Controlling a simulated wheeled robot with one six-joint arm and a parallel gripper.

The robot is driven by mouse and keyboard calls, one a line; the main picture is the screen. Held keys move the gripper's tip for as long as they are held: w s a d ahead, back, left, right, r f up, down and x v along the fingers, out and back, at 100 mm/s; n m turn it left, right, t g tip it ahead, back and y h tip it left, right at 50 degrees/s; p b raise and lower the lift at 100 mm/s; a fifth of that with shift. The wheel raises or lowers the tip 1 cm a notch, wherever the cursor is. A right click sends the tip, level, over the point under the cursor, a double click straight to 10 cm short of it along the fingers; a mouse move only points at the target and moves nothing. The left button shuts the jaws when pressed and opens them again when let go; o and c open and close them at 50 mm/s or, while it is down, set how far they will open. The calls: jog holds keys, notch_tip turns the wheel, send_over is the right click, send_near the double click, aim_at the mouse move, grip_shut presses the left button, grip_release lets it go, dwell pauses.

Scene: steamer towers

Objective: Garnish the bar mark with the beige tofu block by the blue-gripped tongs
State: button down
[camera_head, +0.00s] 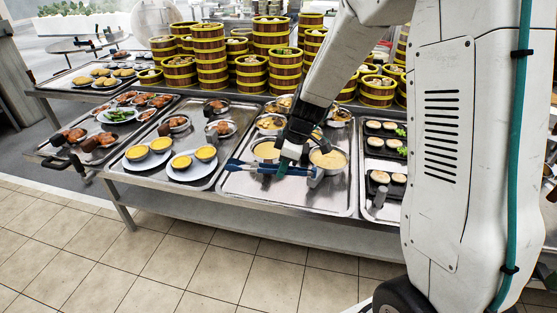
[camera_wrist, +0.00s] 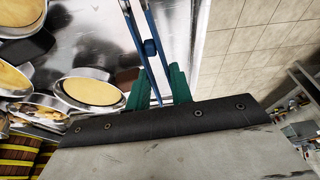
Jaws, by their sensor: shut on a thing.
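My gripper (camera_head: 287,158) is over the front of a metal tray in the head view. Its two green fingers show in the wrist view (camera_wrist: 159,84), shut on the blue-gripped tongs (camera_wrist: 147,32). The tongs (camera_head: 250,168) lie crosswise in the head view, reaching left from the fingers, close above the tray; I cannot tell whether they touch it. Their far end is cut off in the wrist view. I cannot make out a beige tofu block or the bar mark in either view.
Metal bowls of pale food (camera_head: 328,158) stand beside and behind my gripper. The tray (camera_head: 290,200) has bare metal in front. Plates of yellow tarts (camera_head: 195,160) are left, black dishes (camera_head: 385,147) right. Bamboo steamer towers (camera_head: 270,35) stand behind. The counter's front edge is near.

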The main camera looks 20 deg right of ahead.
aim_at(280, 191)
jog(key=shift+a, duration=0.15)
jog(key=shift+f, duration=0.1)
jog(key=shift+s+f, duration=0.1)
jog(key=shift+f, duration=2.8)
jog(key=shift+f, duration=0.5)
jog(key=c, duration=1.2)
grip_release()
jog(key=shift+o, duration=0.2)
